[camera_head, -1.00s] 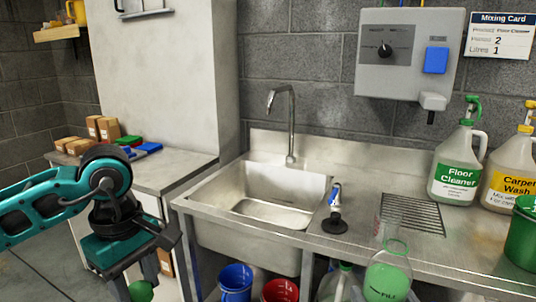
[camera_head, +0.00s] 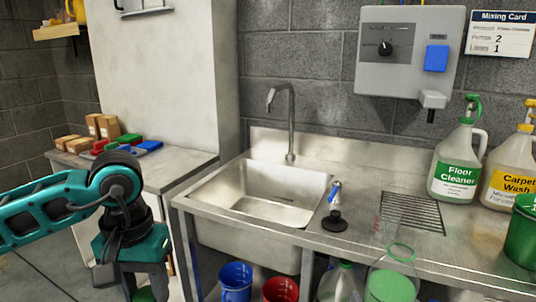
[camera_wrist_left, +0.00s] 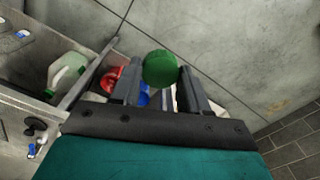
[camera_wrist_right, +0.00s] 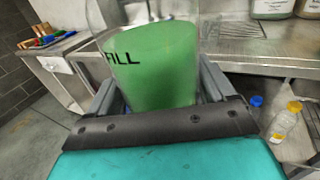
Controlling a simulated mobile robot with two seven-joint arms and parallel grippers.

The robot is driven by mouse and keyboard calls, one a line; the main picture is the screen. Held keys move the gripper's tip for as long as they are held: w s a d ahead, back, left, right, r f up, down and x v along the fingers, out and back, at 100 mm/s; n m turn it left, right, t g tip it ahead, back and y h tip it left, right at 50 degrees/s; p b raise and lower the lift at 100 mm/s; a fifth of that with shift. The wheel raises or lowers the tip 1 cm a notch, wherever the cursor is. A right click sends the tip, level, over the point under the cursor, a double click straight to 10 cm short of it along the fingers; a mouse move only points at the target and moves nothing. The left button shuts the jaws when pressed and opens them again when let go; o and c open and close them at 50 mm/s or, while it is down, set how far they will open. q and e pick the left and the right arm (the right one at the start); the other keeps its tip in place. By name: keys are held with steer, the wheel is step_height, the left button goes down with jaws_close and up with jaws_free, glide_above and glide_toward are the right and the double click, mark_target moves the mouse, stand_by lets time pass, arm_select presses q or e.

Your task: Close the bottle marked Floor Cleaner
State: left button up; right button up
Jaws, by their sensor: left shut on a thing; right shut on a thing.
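The white jug labelled Floor Cleaner (camera_head: 457,170) stands upright at the right of the counter, with a green pump (camera_head: 472,105) on top. My left gripper (camera_head: 145,293) is low at the left, in front of the side cabinet. In the left wrist view it (camera_wrist_left: 158,85) is shut on a round green cap (camera_wrist_left: 160,68). My right gripper (camera_wrist_right: 155,90) is shut on a clear bottle (camera_wrist_right: 97,15) holding green liquid and marked FILL. In the head view the bottle (camera_head: 400,250) is in front of the counter, cut by the bottom edge. My right gripper is hidden there.
The yellow-labelled Carpet Wash jug (camera_head: 512,175) and a green bucket (camera_head: 524,232) stand at the right. A sink (camera_head: 270,195), a drain grate (camera_head: 412,213) and a small dark-based device (camera_head: 334,220) are on the counter. Blue (camera_head: 236,280) and red (camera_head: 280,290) buckets stand below.

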steer(key=shift+r, duration=0.15)
steer(key=s+a+n+g+y, duration=0.1)
steer(key=a+n+g+y, duration=0.3)
steer(key=a+n+y, duration=0.4)
steer(key=a+r+y, duration=0.1)
steer(key=a+y, duration=0.2)
steer(key=a, duration=0.3)
steer(key=shift+y, duration=0.3)
steer(key=shift+a, duration=0.1)
arm_select(q)
steer(key=d+r+m, duration=0.3)
steer(key=d+r, duration=0.6)
steer(key=d, duration=0.3)
steer(key=d+r+m, duration=0.4)
steer(key=d+r, duration=0.6)
steer(key=d, duration=0.2)
steer(key=shift+s+d, duration=0.15)
steer(key=shift+s, duration=0.25)
steer(key=shift+f, duration=2)
